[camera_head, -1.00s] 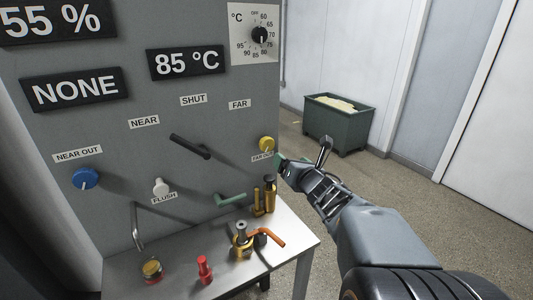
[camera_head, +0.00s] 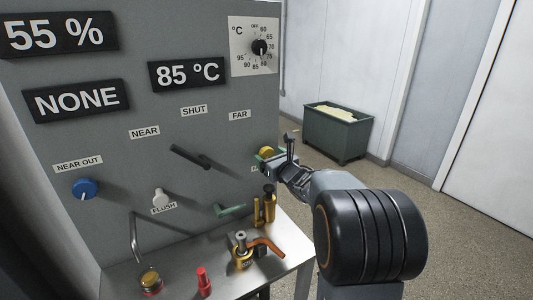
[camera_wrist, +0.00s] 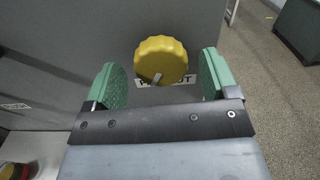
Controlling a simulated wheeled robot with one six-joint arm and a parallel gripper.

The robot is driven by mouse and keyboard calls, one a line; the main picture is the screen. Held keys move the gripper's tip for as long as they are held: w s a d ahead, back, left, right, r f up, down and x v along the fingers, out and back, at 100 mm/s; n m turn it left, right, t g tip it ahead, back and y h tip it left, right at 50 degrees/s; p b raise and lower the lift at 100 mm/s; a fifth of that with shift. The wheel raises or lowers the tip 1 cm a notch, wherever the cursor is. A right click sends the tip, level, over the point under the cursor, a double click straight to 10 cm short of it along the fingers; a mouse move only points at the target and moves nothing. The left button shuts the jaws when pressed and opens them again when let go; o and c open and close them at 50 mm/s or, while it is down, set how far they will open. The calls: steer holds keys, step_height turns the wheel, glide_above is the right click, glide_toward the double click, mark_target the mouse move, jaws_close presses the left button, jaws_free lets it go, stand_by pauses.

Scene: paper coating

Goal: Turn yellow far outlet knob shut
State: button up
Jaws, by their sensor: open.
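The yellow far outlet knob (camera_head: 266,152) is on the right side of the grey panel, partly hidden by my gripper in the head view. In the wrist view the knob (camera_wrist: 160,59) is round with a ridged rim and a grey pointer mark aimed down and slightly left. Its label behind it is mostly covered. My gripper (camera_wrist: 164,82) is open, with one green pad left of the knob and one right of it. Clear gaps show between the pads and the knob. In the head view my gripper (camera_head: 270,162) is right at the knob.
A black lever (camera_head: 190,157), a blue knob (camera_head: 85,188), a white flush knob (camera_head: 160,198) and a green handle (camera_head: 230,210) are on the panel. A metal shelf (camera_head: 190,279) below carries brass fittings and a red piece (camera_head: 204,281). A green bin (camera_head: 338,131) stands behind.

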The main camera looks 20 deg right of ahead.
steer(key=shift+w+a, duration=0.1)
steer(key=shift+w, duration=1)
steer(key=c, duration=0.9)
